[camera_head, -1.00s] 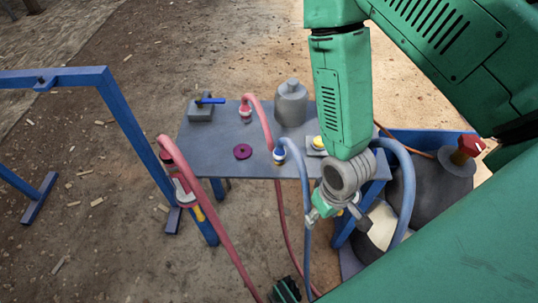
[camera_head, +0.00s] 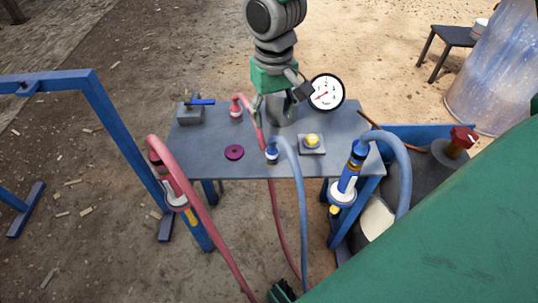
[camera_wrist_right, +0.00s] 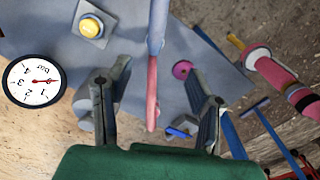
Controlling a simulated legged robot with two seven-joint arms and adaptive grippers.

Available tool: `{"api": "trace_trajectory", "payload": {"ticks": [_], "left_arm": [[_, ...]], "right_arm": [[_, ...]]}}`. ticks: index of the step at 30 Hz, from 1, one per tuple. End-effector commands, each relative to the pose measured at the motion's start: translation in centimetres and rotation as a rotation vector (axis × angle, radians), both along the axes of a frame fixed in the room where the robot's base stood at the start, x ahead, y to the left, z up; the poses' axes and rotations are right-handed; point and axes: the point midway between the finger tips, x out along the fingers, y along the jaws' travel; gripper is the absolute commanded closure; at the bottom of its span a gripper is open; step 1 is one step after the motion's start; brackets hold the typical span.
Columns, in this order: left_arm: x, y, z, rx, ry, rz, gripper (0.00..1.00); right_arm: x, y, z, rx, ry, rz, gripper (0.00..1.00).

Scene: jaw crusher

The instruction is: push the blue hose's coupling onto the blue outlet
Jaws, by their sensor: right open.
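The blue hose (camera_head: 397,155) arches at the right of the table. Its blue coupling (camera_head: 357,156) stands slightly tilted at the blue outlet (camera_head: 347,184), which has a white collar (camera_head: 342,197); they look in line and touching, but I cannot tell how deep the coupling sits. My right gripper (camera_head: 271,105) is open and empty, above the table's far edge and well away from the coupling. The right wrist view shows its two fingers (camera_wrist_right: 157,112) spread, with a red hose beyond them. My left gripper is not in view.
The grey table (camera_head: 205,155) carries a yellow button (camera_head: 312,141), a purple disc (camera_head: 234,152) and a second blue hose end (camera_head: 272,155). A pressure gauge (camera_head: 326,92) shows beside my right gripper. A red hose (camera_head: 205,205) with its coupling stands left; a blue frame (camera_head: 120,125) is further left.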

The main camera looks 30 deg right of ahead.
Motion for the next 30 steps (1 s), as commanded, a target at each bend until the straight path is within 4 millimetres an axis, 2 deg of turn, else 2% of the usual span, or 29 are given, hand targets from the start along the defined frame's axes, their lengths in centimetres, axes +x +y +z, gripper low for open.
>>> {"api": "trace_trajectory", "payload": {"ticks": [11,14,22,25,30], "left_arm": [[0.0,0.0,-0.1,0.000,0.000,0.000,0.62],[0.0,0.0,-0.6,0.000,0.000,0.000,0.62],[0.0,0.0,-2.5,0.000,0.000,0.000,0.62],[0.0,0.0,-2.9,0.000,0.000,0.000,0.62],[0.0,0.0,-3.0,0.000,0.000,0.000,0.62]], "right_arm": [[0.0,0.0,-0.1,-0.002,0.002,-0.001,0.52],[0.0,-0.1,-1.4,-0.002,0.003,-0.001,0.52],[0.0,-0.1,-6.7,-0.002,0.004,0.000,0.52],[0.1,-0.1,-7.9,-0.003,0.001,-0.001,0.52],[0.1,-0.1,-8.5,-0.002,0.001,-0.001,0.52]]}}
